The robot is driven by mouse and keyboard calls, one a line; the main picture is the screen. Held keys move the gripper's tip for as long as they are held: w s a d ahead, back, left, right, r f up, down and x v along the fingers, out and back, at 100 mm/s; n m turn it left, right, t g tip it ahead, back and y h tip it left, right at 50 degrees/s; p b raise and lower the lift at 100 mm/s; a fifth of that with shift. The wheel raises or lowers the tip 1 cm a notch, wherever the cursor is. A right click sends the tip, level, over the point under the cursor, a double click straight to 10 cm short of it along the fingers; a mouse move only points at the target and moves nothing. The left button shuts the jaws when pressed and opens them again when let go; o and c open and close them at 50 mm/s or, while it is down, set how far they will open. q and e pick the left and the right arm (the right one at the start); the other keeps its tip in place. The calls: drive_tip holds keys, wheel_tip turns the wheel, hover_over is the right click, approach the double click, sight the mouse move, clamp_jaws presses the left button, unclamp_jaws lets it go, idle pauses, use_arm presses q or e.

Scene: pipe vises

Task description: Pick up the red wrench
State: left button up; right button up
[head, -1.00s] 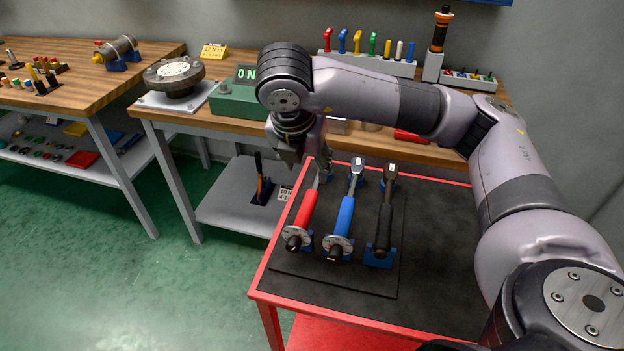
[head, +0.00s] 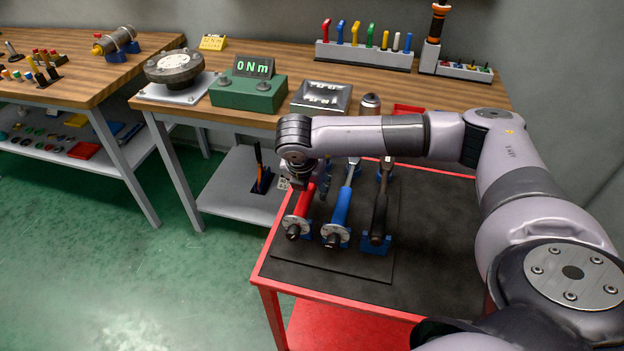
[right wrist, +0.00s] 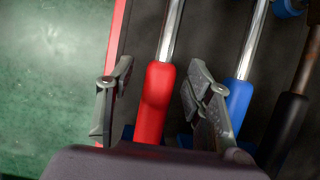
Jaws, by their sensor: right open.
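The red wrench (head: 298,215) lies leftmost of three torque wrenches on the dark mat of the red cart. Its far part is hidden behind my right gripper (head: 306,187) in the head view. In the right wrist view its red handle (right wrist: 154,103) and steel shaft run between the two open fingers of my right gripper (right wrist: 160,72). One finger is on each side of the handle, with a gap to both. The gripper is open and empty. My left gripper is in neither view.
The blue wrench (head: 341,212) lies close to the right of the red one, near the right finger. A black wrench (head: 379,215) lies beyond it. The cart's red edge (head: 268,245) is just left. A workbench (head: 290,70) with a green 0 Nm tester (head: 247,95) stands behind.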

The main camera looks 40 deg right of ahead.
drive_tip(key=shift+x, duration=0.95)
clamp_jaws()
drive_tip(key=shift+r, duration=0.1)
